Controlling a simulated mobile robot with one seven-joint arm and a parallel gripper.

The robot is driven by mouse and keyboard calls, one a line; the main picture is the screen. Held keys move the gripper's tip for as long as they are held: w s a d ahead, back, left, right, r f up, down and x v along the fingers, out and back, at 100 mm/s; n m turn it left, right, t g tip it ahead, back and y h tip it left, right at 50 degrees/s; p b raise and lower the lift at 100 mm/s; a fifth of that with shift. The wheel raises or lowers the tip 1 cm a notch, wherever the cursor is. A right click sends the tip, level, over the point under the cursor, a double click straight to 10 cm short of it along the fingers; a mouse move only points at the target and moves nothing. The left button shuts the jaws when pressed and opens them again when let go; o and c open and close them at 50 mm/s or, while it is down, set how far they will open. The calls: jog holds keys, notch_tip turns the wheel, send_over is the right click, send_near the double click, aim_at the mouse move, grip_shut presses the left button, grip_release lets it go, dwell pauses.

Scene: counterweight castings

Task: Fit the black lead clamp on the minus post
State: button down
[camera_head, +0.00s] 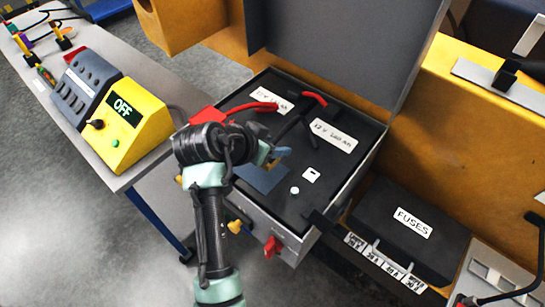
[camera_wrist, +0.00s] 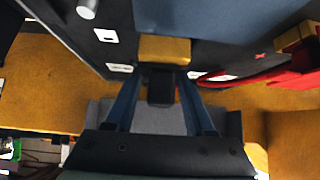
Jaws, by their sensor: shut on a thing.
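My gripper (camera_wrist: 160,85) is shut on the black lead clamp (camera_wrist: 160,90). Its blue fingers lie on either side of the black part, and a brass-coloured block (camera_wrist: 165,50) shows just beyond them. In the head view my gripper (camera_head: 279,153) is over the battery box (camera_head: 335,185), and my wrist hides much of the clamp. A short pale round post (camera_head: 295,190), apparently the minus post, stands to the right and nearer. It also shows at the top left of the wrist view (camera_wrist: 87,9). The clamp is apart from it.
The box's grey lid (camera_head: 340,45) stands open behind. A red lead (camera_head: 250,108) lies across the box's far left part. A blue plate (camera_head: 262,178) lies below my gripper. A fuses case (camera_head: 410,225) is at right, and a yellow OFF unit (camera_head: 130,125) stands on the left table.

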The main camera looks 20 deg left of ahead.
notch_tip(320, 180, up, 5)
jog(key=s+d+p, duration=0.3)
jog(key=d+p, duration=0.4)
jog(key=p, duration=0.6)
jog(key=shift+s+d+f, duration=0.15)
jog(key=shift+d+f, duration=0.15)
jog(key=shift+f+b, duration=2.35)
jog(key=shift+f, duration=0.6)
jog(key=shift+f+b, duration=1.2)
jog(key=shift+f, duration=0.35)
jog(key=shift+c, duration=0.9)
grip_release()
jog(key=shift+s, duration=0.1)
